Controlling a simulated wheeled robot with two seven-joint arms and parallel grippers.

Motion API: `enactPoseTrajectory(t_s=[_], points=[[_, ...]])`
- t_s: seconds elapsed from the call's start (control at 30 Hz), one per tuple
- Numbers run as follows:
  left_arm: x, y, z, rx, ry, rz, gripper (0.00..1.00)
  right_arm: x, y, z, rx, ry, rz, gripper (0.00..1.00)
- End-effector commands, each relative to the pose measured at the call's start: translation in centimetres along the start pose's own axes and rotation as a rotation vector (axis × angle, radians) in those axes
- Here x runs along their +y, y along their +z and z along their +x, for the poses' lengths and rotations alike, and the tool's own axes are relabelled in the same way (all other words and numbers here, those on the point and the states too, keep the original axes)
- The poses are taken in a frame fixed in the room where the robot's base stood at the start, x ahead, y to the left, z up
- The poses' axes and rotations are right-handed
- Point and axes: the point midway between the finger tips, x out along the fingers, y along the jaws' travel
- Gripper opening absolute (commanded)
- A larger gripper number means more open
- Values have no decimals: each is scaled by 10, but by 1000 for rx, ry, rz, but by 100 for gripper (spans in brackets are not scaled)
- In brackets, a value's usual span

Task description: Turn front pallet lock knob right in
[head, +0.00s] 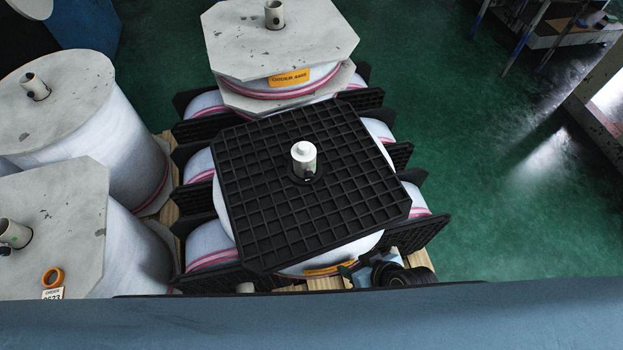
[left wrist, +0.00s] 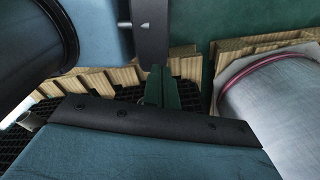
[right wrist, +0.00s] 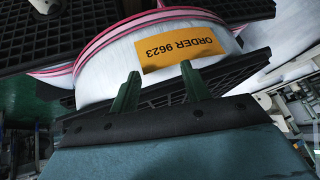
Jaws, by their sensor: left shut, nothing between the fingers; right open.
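I cannot clearly make out the front right pallet lock knob in any view. The front film roll stands under a black grid plate (head: 300,225), with a white capped core post (head: 303,155) in the plate's middle. My right gripper (head: 350,268) is at the roll's lower front, partly hidden by my blue body. In the right wrist view its fingers (right wrist: 160,74) are apart and empty, below the orange "ORDER 9623" label (right wrist: 180,47). My left gripper (left wrist: 163,72) is shut and empty near wooden pallet slats (left wrist: 120,78); it does not show in the head view.
Grey-topped rolls (head: 60,95) stand close on the left, and another stacked roll (head: 280,40) is behind. Black plates (head: 425,233) jut out at the right. The green floor (head: 490,170) to the right is open.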

Motion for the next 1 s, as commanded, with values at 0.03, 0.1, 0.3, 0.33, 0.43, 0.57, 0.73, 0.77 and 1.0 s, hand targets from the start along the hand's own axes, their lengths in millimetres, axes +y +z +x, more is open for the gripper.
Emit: enactPoseTrajectory(t_s=[0.03,0.1,0.3,0.33,0.43,0.57,0.73,0.77,1.0], points=[[0,-4,-2,6,0,0,0,-12,-23,-14,44,-31,-22,47],[-1,-9,-4,14,-1,0,0,-28,-51,-31,104,-78,-53,47],[-1,-16,-9,25,-1,0,0,-89,-132,-88,343,-246,-159,47],[-1,-16,-10,25,-1,0,0,-97,-141,-94,384,-269,-171,47],[-1,-16,-10,25,-1,0,0,-119,-167,-107,515,-327,-186,47],[-1,-14,-11,22,-1,0,0,-134,-191,-112,673,-355,-157,47],[0,-12,-11,18,0,0,0,-130,-207,-99,819,-284,-49,47],[0,-11,-11,17,0,0,0,-126,-208,-93,833,-255,-24,47],[0,-10,-11,14,0,0,0,-78,-176,-40,768,61,132,47]])
